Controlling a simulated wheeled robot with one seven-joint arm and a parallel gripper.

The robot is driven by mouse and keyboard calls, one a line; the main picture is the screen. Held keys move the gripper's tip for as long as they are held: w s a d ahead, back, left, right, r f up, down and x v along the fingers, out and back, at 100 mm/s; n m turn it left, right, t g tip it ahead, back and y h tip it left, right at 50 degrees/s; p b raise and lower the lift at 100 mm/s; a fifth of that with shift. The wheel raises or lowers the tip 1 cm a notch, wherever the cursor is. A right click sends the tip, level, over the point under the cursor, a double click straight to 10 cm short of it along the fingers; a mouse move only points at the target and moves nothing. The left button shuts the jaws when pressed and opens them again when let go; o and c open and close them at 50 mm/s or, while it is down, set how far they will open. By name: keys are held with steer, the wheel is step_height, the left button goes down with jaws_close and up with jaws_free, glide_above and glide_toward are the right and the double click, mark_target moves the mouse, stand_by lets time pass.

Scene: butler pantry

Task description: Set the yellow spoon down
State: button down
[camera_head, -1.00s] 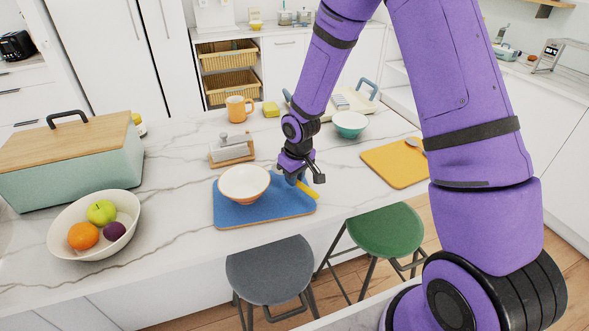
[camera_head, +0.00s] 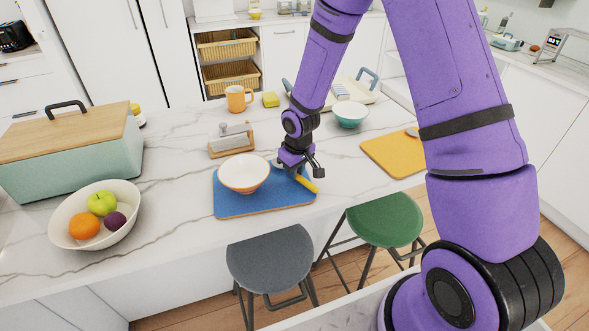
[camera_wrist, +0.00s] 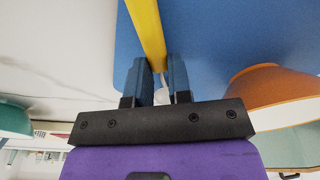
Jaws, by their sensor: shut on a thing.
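My gripper (camera_head: 299,175) is shut on the yellow spoon (camera_head: 306,185), over the right end of the blue tray or mat (camera_head: 238,206). In the wrist view the spoon's yellow handle (camera_wrist: 148,32) runs up from between the two blue fingers (camera_wrist: 161,80), with the blue surface behind it. The spoon's other end is hidden by the gripper. I cannot tell whether the spoon touches the blue surface. A white bowl with an orange-brown outside (camera_head: 243,175) sits on the blue surface, just left of the gripper.
A yellow board (camera_head: 390,156) lies to the right, with a teal bowl (camera_head: 350,114) behind. A wooden holder (camera_head: 230,143) and an orange mug (camera_head: 237,99) stand farther back. A fruit bowl (camera_head: 68,235) is at left. Two stools stand at the counter's front.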

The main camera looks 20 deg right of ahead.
steer(key=shift+f, duration=0.35)
steer(key=c, duration=1)
jaws_free()
steer(key=shift+o, duration=0.2)
step_height(320, 180, up, 11)
steer(key=s, duration=0.1)
step_height(320, 180, up, 17)
steer(key=m+t+h, duration=0.1)
steer(key=m+t, duration=0.1)
glide_above(298, 175)
steer(key=s+d, duration=0.4)
steer(key=s, duration=0.6)
steer(key=s+d+r+m+t, duration=0.1)
steer(key=s+r, duration=0.4)
steer(key=s, duration=0.3)
steer(key=s+d+r+m+t, duration=0.1)
steer(key=s+r, duration=0.4)
steer(key=s, duration=0.4)
steer(key=shift+s, duration=0.2)
